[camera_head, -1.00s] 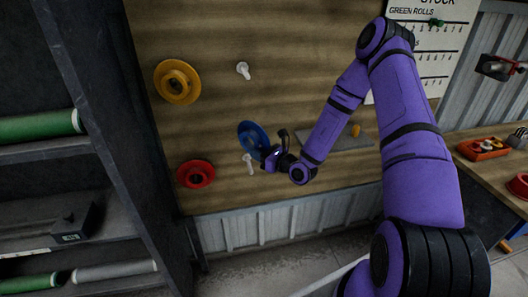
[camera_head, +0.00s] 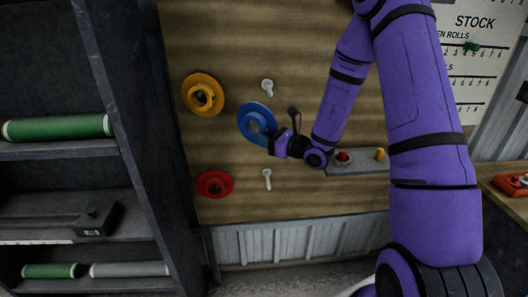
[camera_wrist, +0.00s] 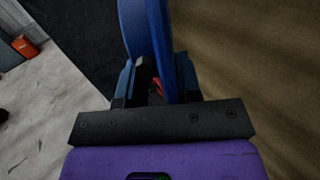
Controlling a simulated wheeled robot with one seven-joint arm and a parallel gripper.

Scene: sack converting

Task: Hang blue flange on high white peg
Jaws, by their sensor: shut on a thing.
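The blue flange (camera_head: 254,121) is a round disc with a hub, held up in front of the wooden board. My gripper (camera_head: 273,143) is shut on its right lower edge. In the wrist view the blue flange (camera_wrist: 157,40) stands edge-on between the fingers of my gripper (camera_wrist: 155,90). The high white peg (camera_head: 267,86) is bare and sits just above and right of the flange in the head view. The low white peg (camera_head: 267,178) is also bare, below the flange. I cannot tell the gap between flange and board.
A yellow flange (camera_head: 190,94) and a red flange (camera_head: 214,190) hang on the board to the left. A grey shelf (camera_head: 345,172) with small red and yellow items is right of my gripper. A dark rack (camera_head: 130,100) with rolls stands left.

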